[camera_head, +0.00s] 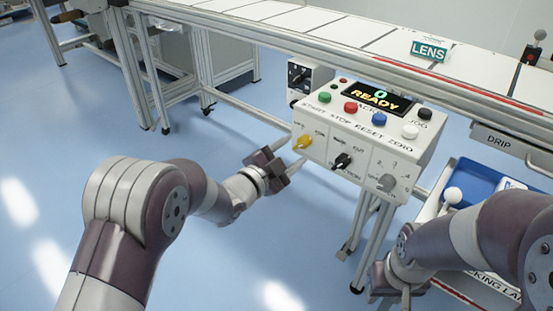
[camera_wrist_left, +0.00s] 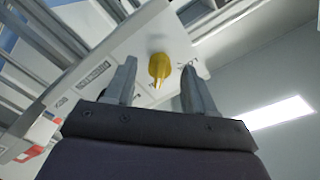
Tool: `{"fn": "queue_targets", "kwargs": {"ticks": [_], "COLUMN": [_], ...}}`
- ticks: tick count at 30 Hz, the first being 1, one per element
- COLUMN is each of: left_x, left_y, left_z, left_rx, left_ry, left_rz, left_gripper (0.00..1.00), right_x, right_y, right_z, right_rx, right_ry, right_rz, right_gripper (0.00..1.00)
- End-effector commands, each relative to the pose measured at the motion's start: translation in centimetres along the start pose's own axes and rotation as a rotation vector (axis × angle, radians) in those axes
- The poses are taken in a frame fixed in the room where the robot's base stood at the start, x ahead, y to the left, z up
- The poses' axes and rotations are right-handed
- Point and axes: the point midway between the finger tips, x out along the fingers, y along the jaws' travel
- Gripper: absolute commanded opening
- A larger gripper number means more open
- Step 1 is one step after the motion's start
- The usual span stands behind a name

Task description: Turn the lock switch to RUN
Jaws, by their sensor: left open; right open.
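The yellow switch (camera_head: 304,142) sits at the left end of the lower row on the white control box (camera_head: 345,135). Small labels stand above it, too small to read surely. In the left wrist view the yellow switch (camera_wrist_left: 159,68) shows between the two fingers and beyond their tips, with its handle pointing down in the picture. My left gripper (camera_head: 289,155) is open and empty, just left of the switch, and appears apart from it. My right gripper (camera_head: 404,291) is open at the lower right, well away from the box, and partly cut off by the frame's bottom edge.
A black switch (camera_head: 342,160) and a grey knob (camera_head: 387,182) share the lower row. Coloured buttons and a READY display (camera_head: 378,98) are above. The conveyor (camera_head: 330,30) runs behind. A blue tray (camera_head: 480,185) is at right. Open floor lies left of the box.

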Motion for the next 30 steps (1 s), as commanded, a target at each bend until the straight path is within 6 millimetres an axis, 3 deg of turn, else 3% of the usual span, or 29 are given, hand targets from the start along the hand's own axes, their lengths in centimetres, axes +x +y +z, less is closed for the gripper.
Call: {"fn": "queue_targets", "kwargs": {"ticks": [6, 12, 28, 30], "left_x": [-6.0, -9.1, -9.5, -9.6], "left_y": [-0.4, -0.2, 0.0, 0.7], "left_z": [-0.2, -0.1, 0.0, 1.3], "left_rx": [0.0, 0.0, -0.01, -0.052], "left_ry": [-0.004, -0.002, -0.002, -0.065], "left_rz": [-0.002, -0.002, 0.001, 0.03], "left_gripper": [0.54, 0.54, 0.54, 0.54], "right_x": [-2.0, -2.5, -2.4, -2.4], "right_y": [0.0, 0.0, 0.0, 0.0], "right_z": [-0.2, -0.3, -0.3, -0.3], "right_rx": [0.0, 0.0, 0.0, 0.0], "right_ry": [0.0, 0.0, 0.0, 0.0], "right_rz": [0.0, 0.0, 0.0, 0.0], "right_gripper": [0.43, 0.43, 0.43, 0.43]}}
